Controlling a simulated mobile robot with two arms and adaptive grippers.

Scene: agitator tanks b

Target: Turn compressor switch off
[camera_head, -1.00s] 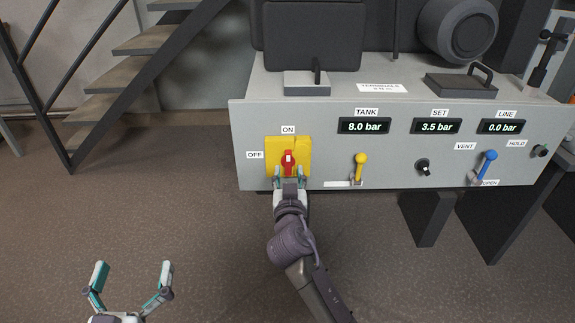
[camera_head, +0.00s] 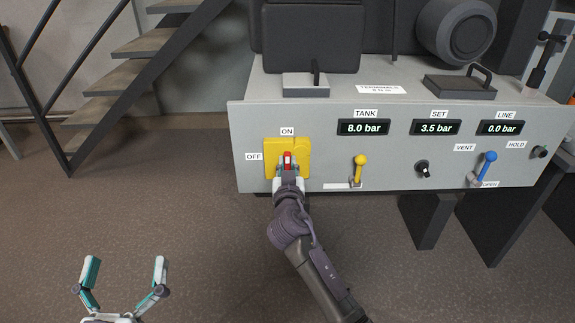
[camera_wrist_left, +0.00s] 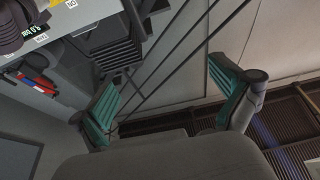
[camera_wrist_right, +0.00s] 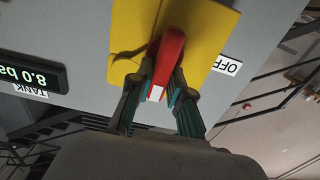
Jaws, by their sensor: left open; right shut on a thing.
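The compressor switch is a red handle (camera_head: 287,160) with a white mark, on a yellow plate (camera_head: 272,148) at the left of the grey panel. An ON label (camera_head: 287,132) is above the plate and an OFF label (camera_head: 254,156) is to its left. The handle stands upright, toward ON. My right gripper (camera_head: 288,168) is shut on the red handle, which also shows between its fingers in the right wrist view (camera_wrist_right: 168,55). The fingers hide the handle's lower part. My left gripper (camera_head: 125,272) is open and empty, low at the left over the floor.
Right of the switch on the panel (camera_head: 330,180) are a yellow lever (camera_head: 360,168), a black knob (camera_head: 422,168) and a blue vent lever (camera_head: 486,167). Displays read 8.0, 3.5 and 0.0 bar. Stairs (camera_head: 150,45) stand at the back left. The floor at left is clear.

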